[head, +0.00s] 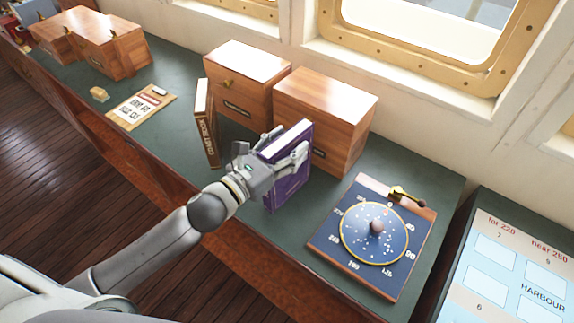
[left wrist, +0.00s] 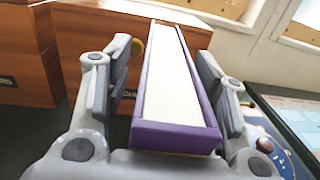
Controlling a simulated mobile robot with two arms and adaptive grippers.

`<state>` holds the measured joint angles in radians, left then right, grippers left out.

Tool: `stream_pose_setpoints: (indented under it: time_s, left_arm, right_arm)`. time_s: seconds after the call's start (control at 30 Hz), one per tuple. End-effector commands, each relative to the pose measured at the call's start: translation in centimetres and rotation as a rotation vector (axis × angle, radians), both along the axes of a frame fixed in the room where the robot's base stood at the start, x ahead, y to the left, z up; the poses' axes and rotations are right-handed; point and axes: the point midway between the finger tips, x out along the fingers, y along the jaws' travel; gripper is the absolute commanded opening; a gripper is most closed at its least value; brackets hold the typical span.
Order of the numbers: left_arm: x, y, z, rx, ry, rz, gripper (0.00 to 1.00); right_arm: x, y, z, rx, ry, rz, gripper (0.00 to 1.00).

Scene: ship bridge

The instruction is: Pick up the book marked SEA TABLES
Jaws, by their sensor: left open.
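A purple book (head: 288,187) with pale page edges stands upright on the green counter (head: 330,215), in front of a wooden box. I cannot read its title. My left gripper (head: 284,146) is around the upper part of this book, one finger on each side. In the left wrist view the book (left wrist: 176,137) lies between the open fingers (left wrist: 165,95), with a gap visible on the left side. A brown book (head: 205,125) with lettering on its spine stands upright to the left, apart from the gripper. My right gripper is not in view.
Two wooden boxes (head: 325,105) (head: 243,75) stand behind the books. A blue dial board (head: 372,240) with a brass handle is to the right. A lettered card board (head: 141,108) lies left. A sloped chart panel (head: 510,265) is at the far right.

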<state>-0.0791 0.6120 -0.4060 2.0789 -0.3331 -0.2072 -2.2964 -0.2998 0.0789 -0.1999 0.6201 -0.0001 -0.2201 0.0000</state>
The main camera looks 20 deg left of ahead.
Motion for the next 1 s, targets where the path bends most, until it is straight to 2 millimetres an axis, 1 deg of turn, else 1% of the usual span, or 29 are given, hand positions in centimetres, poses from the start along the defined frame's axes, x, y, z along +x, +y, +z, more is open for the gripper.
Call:
stream_pose_setpoints:
  time_s: [0.1,0.5,1.0]
  left_arm:
    - [-0.03,0.01,-0.04,0.000,0.000,0.000,0.51]
    - [-0.05,0.03,-0.03,0.000,0.000,0.000,0.00]
    - [-0.04,0.01,0.20,-0.001,-0.004,-0.001,0.00]
  right_arm:
    - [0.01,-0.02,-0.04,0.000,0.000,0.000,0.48]
    - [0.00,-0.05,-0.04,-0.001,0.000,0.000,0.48]
    - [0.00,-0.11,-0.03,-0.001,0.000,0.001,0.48]
